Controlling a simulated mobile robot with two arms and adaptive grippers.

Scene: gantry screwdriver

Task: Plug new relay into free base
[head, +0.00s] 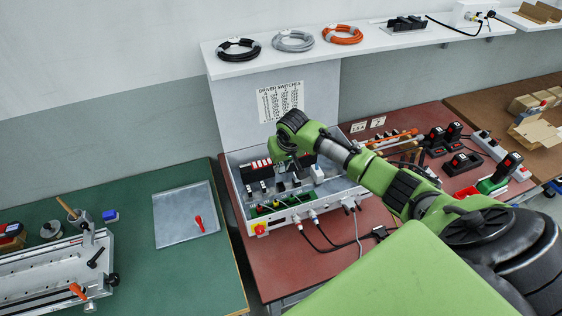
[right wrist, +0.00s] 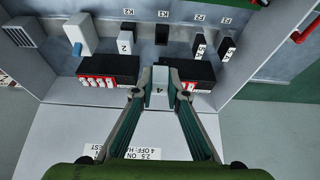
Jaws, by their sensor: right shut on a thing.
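My right gripper (right wrist: 158,92) is shut on a small white block marked 4 (right wrist: 160,76), which looks like the relay. The fingertips hold it from both sides, between two black modules. Beyond it, a small black block like an empty base (right wrist: 162,35) sits on the panel below a label. A white relay-like block marked 2 (right wrist: 125,42) stands to its left. In the head view my right arm reaches over the open control box (head: 233,192), and the wrist hides the gripper tips and held block. I cannot tell whether the block touches anything. My left gripper is not in view.
Black modules with red-and-white switch rows (right wrist: 107,70) (right wrist: 191,75) flank the fingers. Two black-and-white parts (right wrist: 198,47) stand right of the base. A larger white unit (right wrist: 80,34) is at left. The box walls enclose the panel. Cables (head: 316,240) leave the box front.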

